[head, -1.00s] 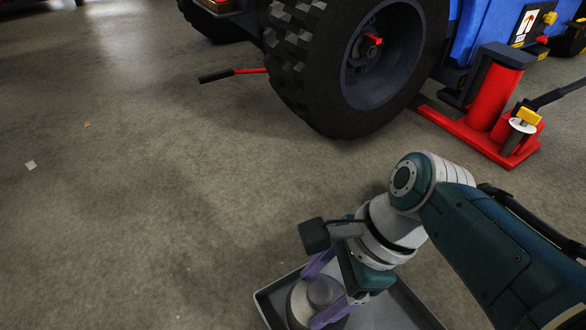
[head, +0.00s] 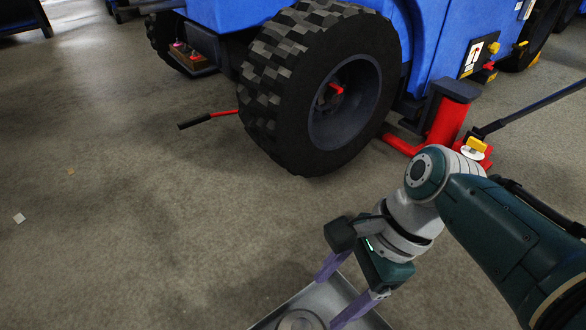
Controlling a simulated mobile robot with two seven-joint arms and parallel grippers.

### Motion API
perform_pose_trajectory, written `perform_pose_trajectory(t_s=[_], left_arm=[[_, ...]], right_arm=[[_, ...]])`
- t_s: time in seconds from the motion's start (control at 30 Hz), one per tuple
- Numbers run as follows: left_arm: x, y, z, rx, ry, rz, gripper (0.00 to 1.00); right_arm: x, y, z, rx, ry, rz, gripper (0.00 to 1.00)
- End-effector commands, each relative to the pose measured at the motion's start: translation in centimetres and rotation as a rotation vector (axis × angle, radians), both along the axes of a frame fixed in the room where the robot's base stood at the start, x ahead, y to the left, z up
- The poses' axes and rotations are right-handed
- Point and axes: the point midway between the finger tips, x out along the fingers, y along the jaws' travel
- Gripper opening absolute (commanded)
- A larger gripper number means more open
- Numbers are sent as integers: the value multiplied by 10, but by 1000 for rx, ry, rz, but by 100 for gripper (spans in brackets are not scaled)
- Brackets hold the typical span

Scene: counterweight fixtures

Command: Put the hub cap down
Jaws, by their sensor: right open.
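The hub cap (head: 299,321), a round grey metal piece, lies in a shallow grey tray (head: 347,289) at the bottom edge of the head view. Its lower part is cut off by the picture edge. My right gripper (head: 329,302) is open, with its two purple fingers spread apart above the tray. The fingers look clear of the hub cap, and nothing shows between them. My left gripper is not in view.
A blue vehicle (head: 232,15) with a big black wheel (head: 268,105) stands ahead. A red jack (head: 447,122) is at its right, and a red rod with a black grip (head: 195,122) sticks out left of the wheel. The concrete floor at left is mostly clear.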

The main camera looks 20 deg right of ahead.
Motion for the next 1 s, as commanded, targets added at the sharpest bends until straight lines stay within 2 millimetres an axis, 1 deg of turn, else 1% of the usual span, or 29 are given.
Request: perform_pose_trajectory(t_s=[0.03, 0.17, 0.27, 0.3, 0.37, 0.4, 0.47, 0.5, 0.57, 0.6, 0.7, 0.73, 0.8, 0.9, 1.0], left_arm=[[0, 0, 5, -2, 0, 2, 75], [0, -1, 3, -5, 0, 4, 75], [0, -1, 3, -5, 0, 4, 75], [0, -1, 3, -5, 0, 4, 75], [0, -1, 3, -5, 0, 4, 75], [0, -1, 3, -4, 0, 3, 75], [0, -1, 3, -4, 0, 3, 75], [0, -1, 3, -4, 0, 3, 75], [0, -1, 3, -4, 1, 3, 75], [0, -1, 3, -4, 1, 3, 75], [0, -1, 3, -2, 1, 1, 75], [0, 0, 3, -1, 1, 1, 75], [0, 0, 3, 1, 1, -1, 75], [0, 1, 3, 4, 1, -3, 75], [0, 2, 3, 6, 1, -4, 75]], right_arm=[[0, -2, 5, -1, 1, 0, 71], [-3, -9, 3, -22, -17, 29, 71], [-12, -30, 2, -99, -82, 146, 71], [-18, -42, 4, -147, -120, 225, 71], [-29, -59, 10, -227, -184, 377, 71], [-38, -69, 16, -283, -228, 498, 71], [-51, -80, 29, -361, -292, 694, 71], [-60, -82, 40, -405, -332, 826, 71], [-73, -83, 57, -461, -389, 1019, 71], [-82, -81, 68, -491, -424, 1141, 71], [-101, -73, 95, -542, -501, 1397, 71], [-106, -70, 103, -553, -521, 1459, 71], [-115, -64, 117, -570, -561, 1574, 71], [-123, -59, 130, -584, -595, 1670, 71], [-126, -57, 134, -589, -608, 1706, 71]])
